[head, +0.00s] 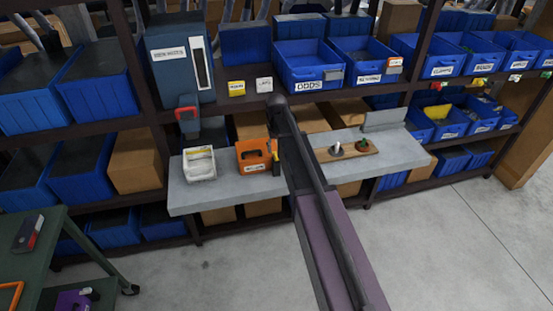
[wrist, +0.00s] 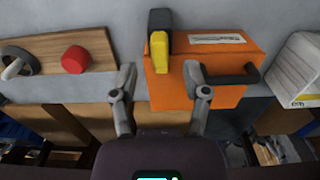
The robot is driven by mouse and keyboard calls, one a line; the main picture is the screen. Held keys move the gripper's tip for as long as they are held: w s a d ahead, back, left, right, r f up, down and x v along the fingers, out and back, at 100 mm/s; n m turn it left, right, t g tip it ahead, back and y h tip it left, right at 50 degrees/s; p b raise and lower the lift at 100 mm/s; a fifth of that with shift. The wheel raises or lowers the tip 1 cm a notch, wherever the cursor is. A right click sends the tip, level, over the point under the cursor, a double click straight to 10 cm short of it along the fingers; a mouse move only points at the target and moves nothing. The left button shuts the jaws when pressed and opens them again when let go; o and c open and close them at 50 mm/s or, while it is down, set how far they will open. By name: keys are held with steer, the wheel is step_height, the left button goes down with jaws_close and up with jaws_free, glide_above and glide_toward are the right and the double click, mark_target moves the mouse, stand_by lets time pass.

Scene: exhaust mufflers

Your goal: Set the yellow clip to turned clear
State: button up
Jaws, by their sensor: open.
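The yellow clip (wrist: 160,53) sits at the left part of the orange box (wrist: 225,58) in the wrist view, with a black block (wrist: 158,20) at its upper end. It lies along the picture's vertical. My gripper (wrist: 161,84) is open, its fingers spread to either side of the clip's lower end with nothing between them. Whether either finger touches the box cannot be told. The orange box also shows in the head view (head: 251,153), on the grey bench just left of my arm. My gripper cannot be made out clearly there.
A black handle (wrist: 237,77) sticks out of the box near my right finger. A wooden board (wrist: 55,55) with a red knob (wrist: 75,59) lies left in the wrist view. A white bin (head: 199,164) stands left of the box on the grey bench (head: 225,191). Blue bins fill the shelves behind.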

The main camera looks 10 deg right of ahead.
mark_target(276, 154)
steer(key=shift+f+b, duration=1.45)
steer(key=shift+f, duration=0.3)
jaws_close()
